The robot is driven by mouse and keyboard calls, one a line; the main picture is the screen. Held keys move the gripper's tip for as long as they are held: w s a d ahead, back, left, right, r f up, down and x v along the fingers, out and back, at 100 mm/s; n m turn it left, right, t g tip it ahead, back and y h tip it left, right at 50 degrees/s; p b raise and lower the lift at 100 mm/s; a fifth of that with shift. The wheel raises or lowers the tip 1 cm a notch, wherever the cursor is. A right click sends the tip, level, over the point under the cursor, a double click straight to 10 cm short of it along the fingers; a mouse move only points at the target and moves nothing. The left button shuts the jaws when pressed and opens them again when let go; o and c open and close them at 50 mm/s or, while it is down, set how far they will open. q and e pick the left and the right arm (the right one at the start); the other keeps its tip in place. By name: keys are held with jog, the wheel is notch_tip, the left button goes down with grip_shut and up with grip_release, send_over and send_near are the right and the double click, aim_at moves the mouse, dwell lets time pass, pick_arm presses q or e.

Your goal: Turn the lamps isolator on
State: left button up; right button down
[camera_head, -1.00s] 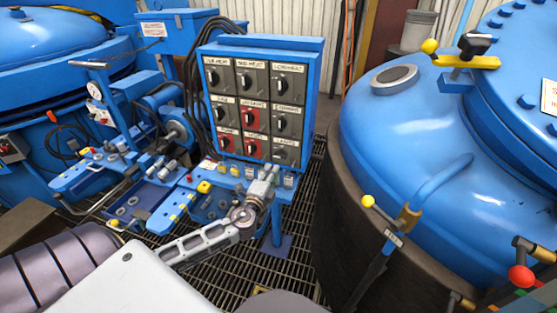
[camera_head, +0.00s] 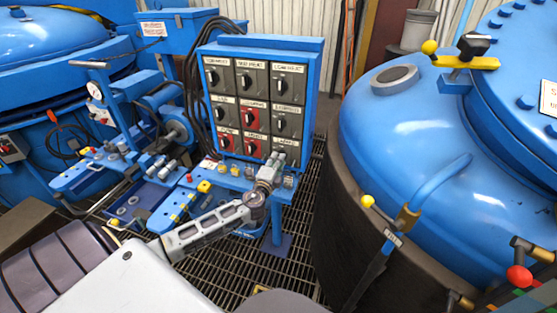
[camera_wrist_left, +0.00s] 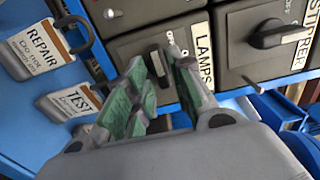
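The lamps isolator (camera_head: 294,150) is the bottom-right grey switch box on the blue panel. In the left wrist view its LAMPS label (camera_wrist_left: 204,55) stands beside its dark knob (camera_wrist_left: 158,68). My left gripper (camera_head: 274,160) is just in front of this box and partly hides it. In the left wrist view the left gripper (camera_wrist_left: 161,72) is open, its two green-padded fingers on either side of the knob. I cannot tell whether the fingers touch the knob. The knob's exact on or off position is unclear. My right gripper is not in view.
The stirrer isolator (camera_wrist_left: 275,33) is next to the lamps box. REPAIR (camera_wrist_left: 35,48) and TEST (camera_wrist_left: 75,102) tags hang on the left in the wrist view. A blue furnace vessel (camera_head: 430,130) stands right of the panel, with grating floor (camera_head: 300,220) between.

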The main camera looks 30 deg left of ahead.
pick_arm(q)
jog(key=shift+x, duration=0.8)
grip_shut()
